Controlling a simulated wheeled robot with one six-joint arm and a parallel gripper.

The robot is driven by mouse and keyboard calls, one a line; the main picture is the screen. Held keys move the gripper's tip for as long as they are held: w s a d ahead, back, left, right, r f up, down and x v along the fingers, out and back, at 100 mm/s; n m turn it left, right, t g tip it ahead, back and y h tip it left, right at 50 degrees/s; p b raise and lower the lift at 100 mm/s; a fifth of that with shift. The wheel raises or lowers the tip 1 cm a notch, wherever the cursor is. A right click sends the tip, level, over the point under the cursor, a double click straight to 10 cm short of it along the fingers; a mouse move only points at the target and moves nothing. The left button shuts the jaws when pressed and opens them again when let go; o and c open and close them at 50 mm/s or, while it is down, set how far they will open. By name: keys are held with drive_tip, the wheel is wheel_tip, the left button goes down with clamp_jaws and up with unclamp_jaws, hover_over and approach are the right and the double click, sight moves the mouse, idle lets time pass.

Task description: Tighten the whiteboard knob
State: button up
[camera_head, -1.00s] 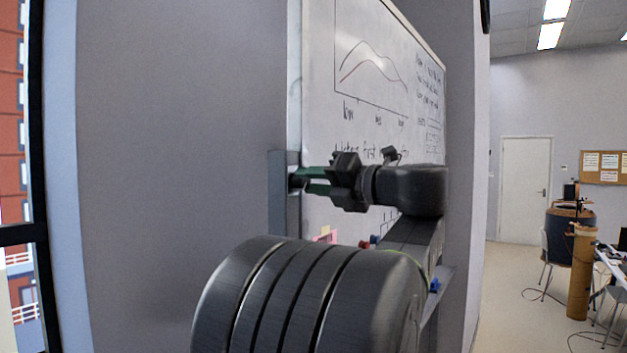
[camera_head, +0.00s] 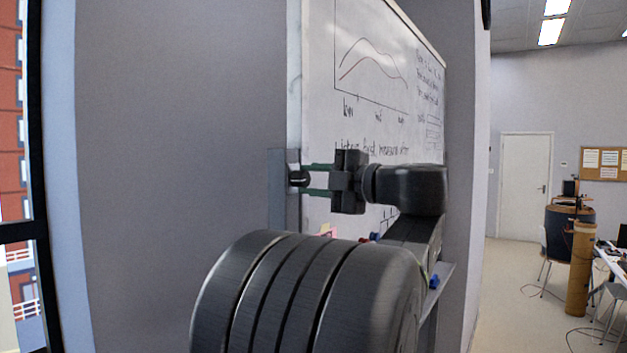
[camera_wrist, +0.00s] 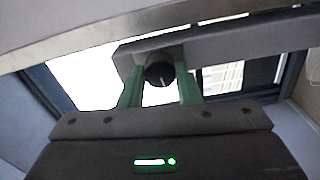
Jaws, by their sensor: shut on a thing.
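The whiteboard (camera_head: 330,120) stands by the wall with graphs and handwriting on it. A black round knob (camera_head: 299,178) sits on the grey bracket (camera_head: 280,215) at its left side. My gripper (camera_head: 308,179) reaches left to the knob, its green fingers above and below it. In the wrist view the knob (camera_wrist: 160,73), with a pale mark on its face, lies between the two green fingertips (camera_wrist: 160,88). The gripper is shut on it. The back of the knob is hidden.
My arm fills the lower middle of the head view. A ledge (camera_head: 437,290) with a blue item (camera_head: 434,282) and pink notes (camera_head: 327,231) are near the board's bottom. A window (camera_head: 20,180) is at far left. A room with a door (camera_head: 525,175) and desks opens at right.

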drive_tip(key=shift+m, duration=0.6)
drive_tip(key=o, duration=1)
drive_tip(key=shift+b+v, duration=1.75)
drive_tip(key=shift+v, duration=5.2)
drive_tip(key=shift+w, duration=0.1)
